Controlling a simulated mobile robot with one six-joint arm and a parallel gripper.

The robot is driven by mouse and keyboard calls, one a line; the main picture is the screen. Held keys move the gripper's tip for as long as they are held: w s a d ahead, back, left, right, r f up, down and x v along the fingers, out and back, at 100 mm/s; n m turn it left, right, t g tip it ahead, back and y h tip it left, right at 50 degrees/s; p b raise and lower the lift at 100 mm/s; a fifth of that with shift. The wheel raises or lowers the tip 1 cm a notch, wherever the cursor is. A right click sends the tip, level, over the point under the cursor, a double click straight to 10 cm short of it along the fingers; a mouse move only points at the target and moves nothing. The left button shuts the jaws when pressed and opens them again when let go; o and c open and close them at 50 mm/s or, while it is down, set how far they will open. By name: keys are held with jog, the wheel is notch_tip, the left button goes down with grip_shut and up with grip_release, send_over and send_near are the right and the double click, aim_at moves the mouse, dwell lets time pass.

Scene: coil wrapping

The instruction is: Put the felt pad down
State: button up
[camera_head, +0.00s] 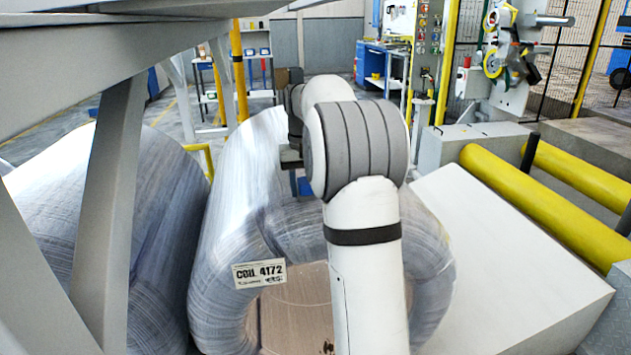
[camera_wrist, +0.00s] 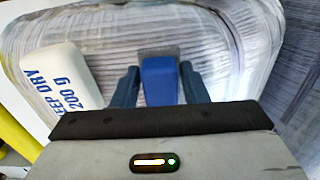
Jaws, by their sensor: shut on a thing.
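In the wrist view my gripper (camera_wrist: 160,84) has its two dark blue fingers on either side of the felt pad (camera_wrist: 160,78). The pad shows as a blue block with a grey face at its far end. It is held over the wrapped coil (camera_wrist: 105,28). In the head view the coil, labelled COIL 4172, stands in front of me in shiny film (camera_head: 225,220). My arm hides part of it. A bit of blue (camera_head: 305,186) shows beside my arm, in front of the coil. I cannot tell whether the pad touches the coil.
A white packet marked KEEP DRY 200 g (camera_wrist: 62,78) lies at the left in the wrist view. Another wrapped coil (camera_head: 130,220) stands at the left in the head view. A white block (camera_head: 510,260) and yellow rollers (camera_head: 540,205) are at the right.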

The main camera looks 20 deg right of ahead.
jog(key=shift+f, duration=0.25)
jog(key=o, duration=1.1)
jog(key=shift+f, duration=0.1)
jog(key=shift+c, duration=0.2)
jog(key=shift+w+d+r, duration=0.15)
jog(key=shift+w+r, duration=0.05)
jog(key=shift+r, duration=0.4)
notch_tip(320, 180, up, 12)
jog(key=p, duration=0.3)
jog(key=shift+s, duration=0.25)
